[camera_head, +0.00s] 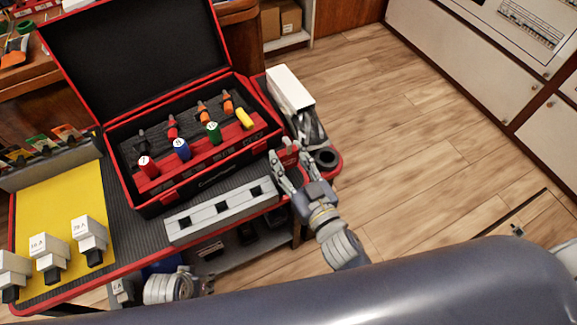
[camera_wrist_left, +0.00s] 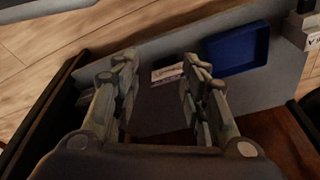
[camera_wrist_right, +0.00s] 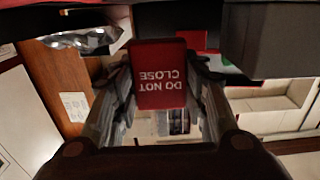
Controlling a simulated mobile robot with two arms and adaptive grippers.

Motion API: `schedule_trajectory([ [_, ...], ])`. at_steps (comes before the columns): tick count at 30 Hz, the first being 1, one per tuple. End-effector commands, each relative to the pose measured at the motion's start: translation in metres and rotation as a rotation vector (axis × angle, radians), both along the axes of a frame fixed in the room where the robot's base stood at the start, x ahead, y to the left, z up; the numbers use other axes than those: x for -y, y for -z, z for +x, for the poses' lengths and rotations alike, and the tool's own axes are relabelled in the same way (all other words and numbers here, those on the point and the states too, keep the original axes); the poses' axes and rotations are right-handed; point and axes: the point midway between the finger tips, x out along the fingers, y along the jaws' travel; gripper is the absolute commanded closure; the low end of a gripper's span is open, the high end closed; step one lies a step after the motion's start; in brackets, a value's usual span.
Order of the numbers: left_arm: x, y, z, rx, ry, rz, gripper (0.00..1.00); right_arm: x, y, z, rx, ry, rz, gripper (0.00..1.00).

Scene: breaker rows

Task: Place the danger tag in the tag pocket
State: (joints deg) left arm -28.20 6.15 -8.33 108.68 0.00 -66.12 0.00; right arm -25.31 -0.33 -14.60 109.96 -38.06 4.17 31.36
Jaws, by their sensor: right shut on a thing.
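The danger tag (camera_wrist_right: 160,75) is a red plate reading "DO NOT CLOSE", upside down in the right wrist view. My right gripper (camera_wrist_right: 160,88) is shut on it, with a finger on each side. In the head view the tag (camera_head: 290,158) shows small and red at my right gripper (camera_head: 286,165), above the cart's right end. My left gripper (camera_wrist_left: 155,75) is open and empty, over a lower grey shelf. I cannot tell which thing is the tag pocket; a grey bar with three square holes (camera_head: 190,226) lies left of my right gripper.
A white box (camera_head: 288,86) and a black ring (camera_head: 326,158) are by the right gripper. Breakers (camera_head: 88,232) stand on a yellow mat (camera_head: 60,200). A blue tray (camera_wrist_left: 236,48) lies on the shelf. Floor right is clear.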

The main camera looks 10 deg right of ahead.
Motion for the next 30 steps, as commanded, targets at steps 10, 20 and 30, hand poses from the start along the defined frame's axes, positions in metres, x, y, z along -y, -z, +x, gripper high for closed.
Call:
schedule_trajectory([
  [10, 0.0, -0.041, 0.005, 0.022, -0.004, -0.001, 0.6, 0.0, 0.03, 0.0, 0.0, 0.0, 0.001, 0.83],
  [20, 0.0, -0.044, 0.005, 0.024, -0.004, -0.001, 0.6, 0.0, 0.031, 0.0, 0.0, 0.0, 0.001, 0.83],
  [30, 0.0, -0.048, 0.005, 0.026, -0.004, -0.002, 0.6, 0.0, 0.032, 0.0, -0.001, 0.0, 0.001, 0.51],
])
